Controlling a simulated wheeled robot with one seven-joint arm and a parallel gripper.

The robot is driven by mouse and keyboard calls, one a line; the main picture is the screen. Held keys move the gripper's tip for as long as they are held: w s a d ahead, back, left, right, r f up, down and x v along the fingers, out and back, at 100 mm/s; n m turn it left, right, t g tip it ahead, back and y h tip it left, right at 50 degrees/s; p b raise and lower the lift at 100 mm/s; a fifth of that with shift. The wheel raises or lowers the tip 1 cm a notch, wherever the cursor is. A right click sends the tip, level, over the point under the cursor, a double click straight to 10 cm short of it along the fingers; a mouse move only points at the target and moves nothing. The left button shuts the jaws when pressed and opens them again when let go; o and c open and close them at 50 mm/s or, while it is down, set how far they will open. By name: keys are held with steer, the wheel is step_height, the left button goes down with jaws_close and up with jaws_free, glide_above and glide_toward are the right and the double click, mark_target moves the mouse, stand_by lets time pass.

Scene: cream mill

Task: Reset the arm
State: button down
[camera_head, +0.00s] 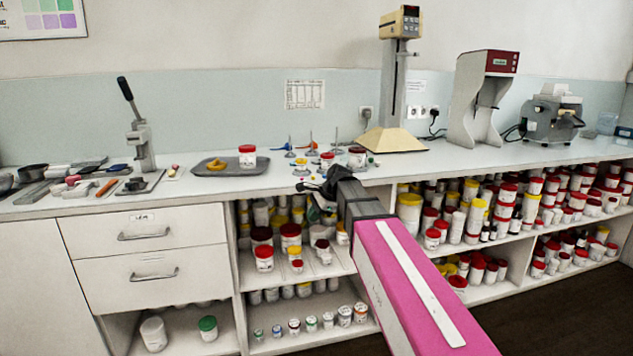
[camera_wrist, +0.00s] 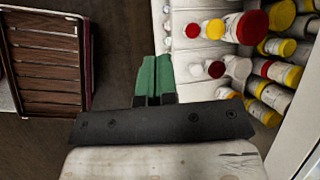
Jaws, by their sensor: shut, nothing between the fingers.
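My arm, with a pink cover, reaches forward from the lower right in the head view. My gripper (camera_head: 322,190) is at its far end, in front of the counter edge and the open shelves. In the wrist view my gripper (camera_wrist: 156,78) shows green fingers pressed together with nothing between them. The fingers point along the shelf front, with jars to their right. The fingertips are small and partly hidden by the arm's end in the head view.
The white counter (camera_head: 400,170) carries a grey tray (camera_head: 231,167) with a red-lidded jar (camera_head: 247,156), a press (camera_head: 139,140) and a mixer stand (camera_head: 393,139). Shelves below hold many jars (camera_head: 264,257). A brown slatted thing (camera_wrist: 42,60) stands left in the wrist view, with dark floor between.

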steer(key=s+d+f+n+h, duration=0.3)
steer(key=s+d+f+n, duration=0.3)
steer(key=s+d+f, duration=0.3)
steer(key=s+d+f+n+g+h, duration=0.1)
steer(key=s+d+f+n+h, duration=0.2)
steer(key=s+d+f+n, duration=0.4)
steer(key=s+d+f, duration=0.3)
steer(key=d+f, duration=0.1)
steer(key=f, duration=0.5)
steer(key=shift+s, duration=0.2)
